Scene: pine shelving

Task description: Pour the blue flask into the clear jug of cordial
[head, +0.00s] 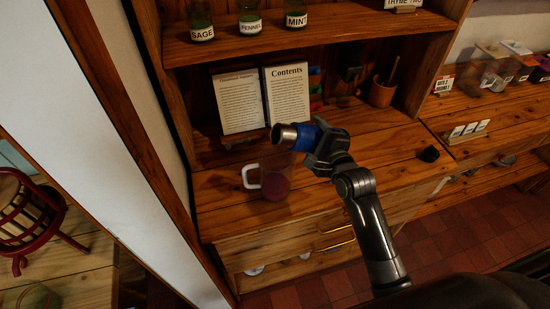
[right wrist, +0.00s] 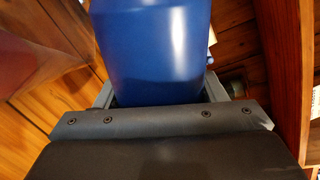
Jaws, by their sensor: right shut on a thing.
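The blue flask (head: 305,138) with a bare metal mouth lies tilted nearly on its side, its mouth pointing left. My right gripper (head: 325,150) is shut on it; in the right wrist view the flask's blue body (right wrist: 152,45) fills the space between the fingers. The clear jug (head: 275,180) with a white handle on its left stands on the wooden counter below the flask, with dark red cordial in its bottom. The flask's mouth is above the jug's upper part. I cannot tell whether liquid is flowing. My left gripper is not in view.
An open book (head: 265,98) stands behind the jug. A brown pot (head: 382,92) is at the back right, and a small black object (head: 430,154) lies on the counter to the right. Labelled jars (head: 250,18) stand on the shelf above. The counter (head: 375,135) right of the arm is mostly clear.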

